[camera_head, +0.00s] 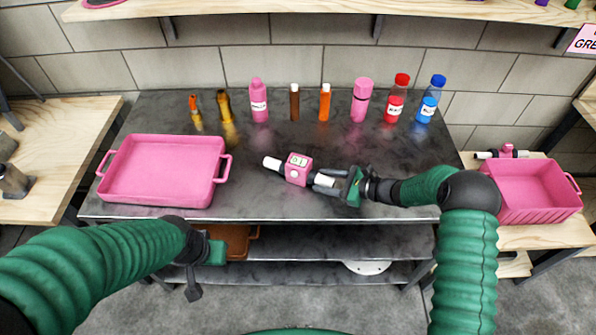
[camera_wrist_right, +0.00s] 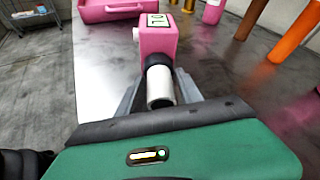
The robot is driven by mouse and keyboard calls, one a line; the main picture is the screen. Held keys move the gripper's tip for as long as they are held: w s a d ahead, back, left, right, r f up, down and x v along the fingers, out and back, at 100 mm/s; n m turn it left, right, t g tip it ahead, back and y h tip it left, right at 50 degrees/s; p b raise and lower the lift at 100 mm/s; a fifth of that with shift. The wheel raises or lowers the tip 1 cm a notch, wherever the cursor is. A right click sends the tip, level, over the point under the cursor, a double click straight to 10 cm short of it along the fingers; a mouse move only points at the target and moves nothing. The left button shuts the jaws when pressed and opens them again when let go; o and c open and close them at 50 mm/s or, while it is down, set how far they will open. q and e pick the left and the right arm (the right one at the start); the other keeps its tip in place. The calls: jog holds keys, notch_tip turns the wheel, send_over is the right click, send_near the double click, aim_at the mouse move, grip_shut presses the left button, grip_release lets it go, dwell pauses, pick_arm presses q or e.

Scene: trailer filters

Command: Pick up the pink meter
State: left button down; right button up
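The pink meter (camera_head: 298,169), with a small display and white tube ends, lies near the middle of the dark table, close to the front edge. It also shows in the right wrist view (camera_wrist_right: 158,38). My right gripper (camera_head: 328,182) reaches in from the right at the meter's right end. In the wrist view its two fingers (camera_wrist_right: 160,92) stand on either side of the white tube, with narrow gaps beside it, so it looks open around the tube. My left gripper (camera_head: 194,283) hangs low in front of the table, away from the meter; its fingers are not clear.
A pink tray (camera_head: 162,172) stands on the table's left. Several bottles, including a pink one (camera_head: 259,102) and a blue-capped one (camera_head: 430,100), line the back. A pink bin (camera_head: 533,192) stands on the right side table, with another pink-and-white device (camera_head: 506,152) behind it.

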jog(key=shift+d, duration=0.15)
grip_shut()
jog(key=shift+w+r, duration=0.1)
jog(key=shift+r, duration=0.25)
jog(key=r, duration=0.3)
jog(key=shift+s, duration=0.3)
jog(key=s+a+r+b, duration=0.1)
jog(key=s+a, duration=0.1)
jog(key=s, duration=1.3)
jog(key=shift+s+r, duration=0.15)
jog(key=shift+s, duration=0.05)
jog(key=shift+w, duration=0.1)
jog(key=shift+w+d, duration=0.2)
jog(key=shift+w, duration=1.8)
jog(key=shift+w+d, duration=0.15)
jog(key=shift+w, duration=1.8)
send_near(310, 169)
jog(key=shift+x, duration=2.2)
